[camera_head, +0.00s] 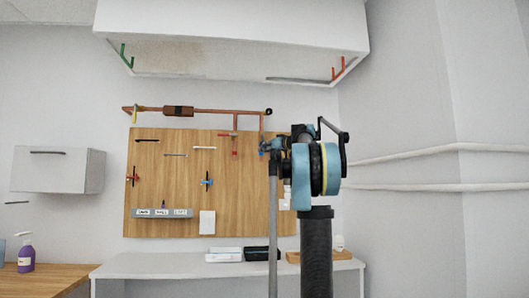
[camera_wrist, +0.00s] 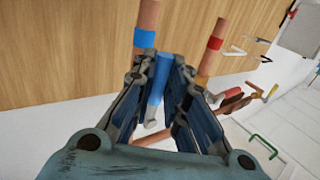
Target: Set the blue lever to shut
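The blue lever (camera_wrist: 160,77) hangs below a copper pipe with a blue band (camera_wrist: 144,38) in the wrist view. It lies between the two fingers of my gripper (camera_wrist: 159,70), which stand close on either side of it. I cannot tell whether both fingertips touch it. In the head view my gripper (camera_head: 272,146) is at the right edge of the wooden board, by the lower end of the right copper pipe. The lever there is too small and too covered by my gripper to make out clearly.
A second copper pipe with a red band (camera_wrist: 215,43) runs close to my right finger. The wooden board (camera_head: 170,175) carries several small handles and a grey label shelf (camera_head: 162,213). A white cabinet (camera_head: 235,40) hangs above. A white counter (camera_head: 185,266) stands below.

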